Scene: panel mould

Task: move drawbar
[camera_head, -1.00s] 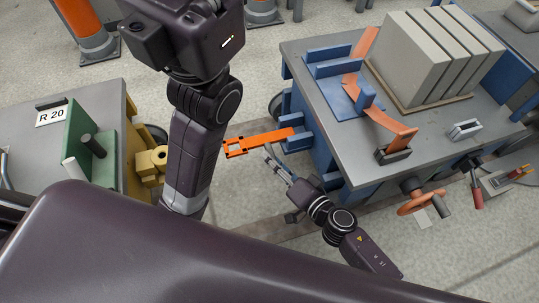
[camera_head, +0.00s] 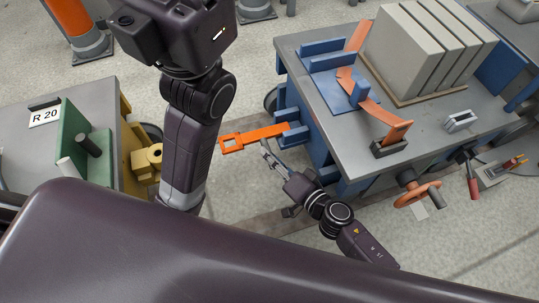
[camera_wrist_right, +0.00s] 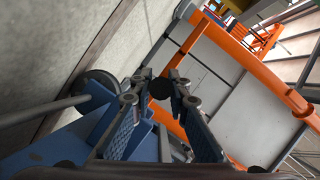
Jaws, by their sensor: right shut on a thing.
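The orange drawbar (camera_head: 258,137) sticks out leftward from the blue end of the right-hand cart (camera_head: 300,62), over the gap between two carts. Its left end has a square, open frame. My right gripper (camera_head: 265,149) is at the drawbar's near side, about midway along it. In the right wrist view the gripper (camera_wrist_right: 160,88) has its blue-padded fingers around a small dark round knob, with orange bar parts just behind. It is shut on what looks like the drawbar's knob; the exact contact is partly hidden. My left gripper is not in view.
The right cart carries grey panels (camera_head: 415,58), a curved orange lever (camera_head: 385,118) and an orange handwheel (camera_head: 417,194). A left cart (camera_head: 25,165) with a green bracket (camera_head: 80,150) and yellow coupling (camera_head: 146,158) stands opposite.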

